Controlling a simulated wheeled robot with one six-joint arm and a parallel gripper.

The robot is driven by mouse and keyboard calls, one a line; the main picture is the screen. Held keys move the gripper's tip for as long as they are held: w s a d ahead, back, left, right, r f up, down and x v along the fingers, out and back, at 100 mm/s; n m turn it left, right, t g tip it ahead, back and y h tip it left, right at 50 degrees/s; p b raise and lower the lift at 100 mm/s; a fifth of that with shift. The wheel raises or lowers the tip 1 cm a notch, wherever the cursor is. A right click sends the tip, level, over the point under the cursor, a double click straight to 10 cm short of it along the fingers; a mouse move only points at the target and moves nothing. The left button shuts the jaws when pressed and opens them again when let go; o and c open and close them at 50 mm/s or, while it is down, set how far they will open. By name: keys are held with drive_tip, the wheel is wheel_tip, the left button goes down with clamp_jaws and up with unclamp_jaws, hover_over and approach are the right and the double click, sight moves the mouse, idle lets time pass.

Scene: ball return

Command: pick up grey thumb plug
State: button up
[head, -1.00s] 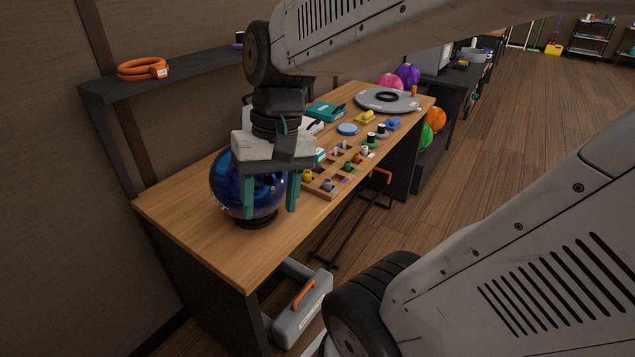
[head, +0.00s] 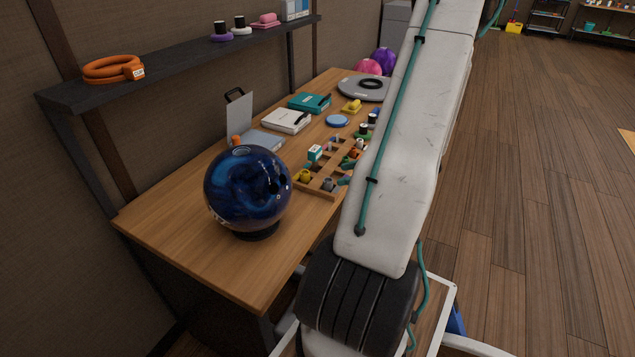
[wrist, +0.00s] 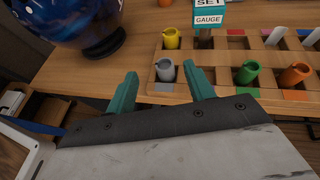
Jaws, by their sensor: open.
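The grey thumb plug (wrist: 165,71) stands upright in the near-left compartment of a wooden sorting tray (wrist: 215,97). It also shows in the head view (head: 328,184), at the tray's near end. In the wrist view my gripper (wrist: 161,76) is open, with its teal fingers apart. The plug shows between the fingertips in the picture, with nothing gripped. I cannot tell whether the fingertips are level with it or short of it. In the head view my arm hides the right part of the tray and my gripper.
A yellow plug (wrist: 171,38) stands just behind the grey one. A green plug (wrist: 247,73) and an orange plug (wrist: 295,74) stand to the right. The blue bowling ball (head: 247,188) sits left of the tray.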

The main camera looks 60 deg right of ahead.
sight(331, 181)
drive_tip(key=shift+m+h, duration=0.3)
drive_tip(key=shift+m, duration=0.1)
drive_tip(key=x, duration=0.2)
drive_tip(key=f+x, duration=0.1)
drive_tip(key=x, duration=0.4)
drive_tip(key=shift+s+d+f, duration=0.1)
drive_tip(key=shift+f, duration=0.15)
drive_tip(key=c, duration=1)
